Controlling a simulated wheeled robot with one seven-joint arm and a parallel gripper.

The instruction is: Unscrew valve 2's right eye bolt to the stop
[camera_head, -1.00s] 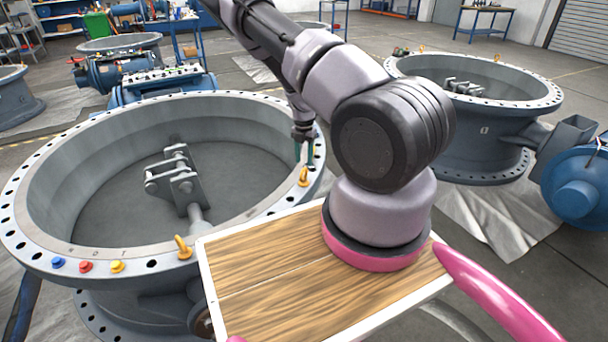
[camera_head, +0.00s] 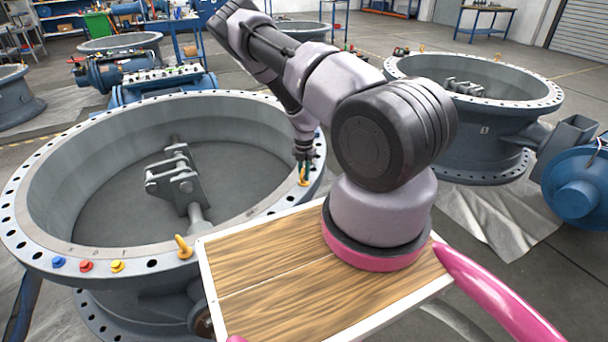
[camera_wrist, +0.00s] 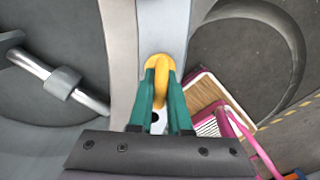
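Valve 2's wide grey ring flange (camera_head: 60,243) fills the left of the head view. Its right eye bolt (camera_head: 303,180), yellow, stands on the flange's right side. My gripper (camera_head: 304,168) is right at this bolt, pointing down. In the wrist view the green fingers (camera_wrist: 161,80) stand apart on both sides of the yellow eye bolt (camera_wrist: 160,65). Whether they touch it cannot be made out; the bolt's lower part is partly hidden between them. Another yellow eye bolt (camera_head: 183,246) stands on the near side of the flange.
Blue (camera_head: 58,262), red (camera_head: 86,266) and yellow (camera_head: 117,266) buttons sit on the near left rim. A lever bracket (camera_head: 175,178) stands inside the valve. A second valve (camera_head: 470,120) is at right. My wooden-topped base fills the front.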

